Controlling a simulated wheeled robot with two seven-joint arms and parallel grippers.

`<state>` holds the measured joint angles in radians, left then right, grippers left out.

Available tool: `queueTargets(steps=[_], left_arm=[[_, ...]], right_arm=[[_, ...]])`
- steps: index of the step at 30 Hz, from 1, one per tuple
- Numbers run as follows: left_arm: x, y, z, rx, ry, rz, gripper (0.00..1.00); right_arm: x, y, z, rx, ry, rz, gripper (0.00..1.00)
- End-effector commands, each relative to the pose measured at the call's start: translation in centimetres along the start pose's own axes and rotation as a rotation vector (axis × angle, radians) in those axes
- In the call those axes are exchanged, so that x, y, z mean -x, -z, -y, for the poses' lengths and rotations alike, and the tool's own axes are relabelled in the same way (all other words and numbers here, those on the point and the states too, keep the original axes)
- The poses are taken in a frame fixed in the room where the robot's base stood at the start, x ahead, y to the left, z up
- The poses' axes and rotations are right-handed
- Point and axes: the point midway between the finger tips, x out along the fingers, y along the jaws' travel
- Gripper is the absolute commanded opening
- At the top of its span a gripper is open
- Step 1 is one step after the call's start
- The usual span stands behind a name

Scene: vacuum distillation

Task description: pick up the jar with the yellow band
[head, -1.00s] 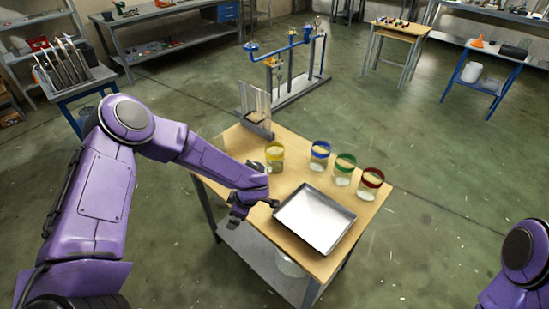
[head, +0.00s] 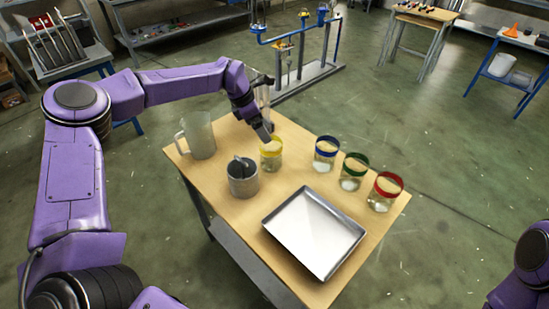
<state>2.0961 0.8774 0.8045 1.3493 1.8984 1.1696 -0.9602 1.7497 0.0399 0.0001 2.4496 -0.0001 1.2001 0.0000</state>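The jar with the yellow band (head: 271,155) stands upright on the wooden table (head: 222,217), left of the other jars. My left gripper (head: 266,136) points down at the top of this jar, at its back left rim. Its fingers are small and partly overlap the rim, so I cannot tell whether they are open or touch the glass. Of my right arm only a purple part shows at the lower right edge; its gripper is out of view.
Jars with blue (head: 326,153), green (head: 354,171) and red (head: 385,191) bands stand in a row to the right. A metal tray (head: 267,226) lies in front. A metal cup (head: 243,178) and a clear pitcher (head: 199,136) stand on the left. A clear panel is behind my gripper.

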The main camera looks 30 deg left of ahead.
Motion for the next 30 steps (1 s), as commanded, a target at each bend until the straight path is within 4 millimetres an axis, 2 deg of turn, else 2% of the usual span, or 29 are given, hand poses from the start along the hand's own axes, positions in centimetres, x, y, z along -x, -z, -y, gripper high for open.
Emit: queueTargets(steps=[2,9,14,18,21,29,30], left_arm=[[-0.9,0.5,-0.1,0.004,-0.001,0.000,1.00],[-4.3,1.1,-0.3,0.012,-0.003,-0.005,1.00],[-6.0,1.3,-0.3,0.015,-0.004,-0.004,1.00],[-8.4,1.8,-0.2,0.013,-0.003,-0.007,1.00],[-10.2,1.7,-0.2,0.012,-0.004,-0.004,1.00],[-11.0,1.7,-0.2,0.010,-0.005,-0.001,1.00],[-11.0,1.7,-0.2,0.010,-0.005,-0.001,0.90]], right_arm=[[-0.7,-0.3,0.0,0.000,-0.001,0.001,0.43],[0.7,0.3,-0.1,0.000,0.000,0.000,0.43],[1.6,0.7,-0.1,0.000,0.000,0.000,0.43],[3.5,1.4,-0.3,0.000,0.000,0.000,0.43],[3.5,1.5,-0.3,0.000,0.000,0.000,0.43],[3.4,1.4,-0.3,0.000,0.000,0.000,0.43],[3.4,1.4,-0.3,0.000,0.000,0.000,0.43]])
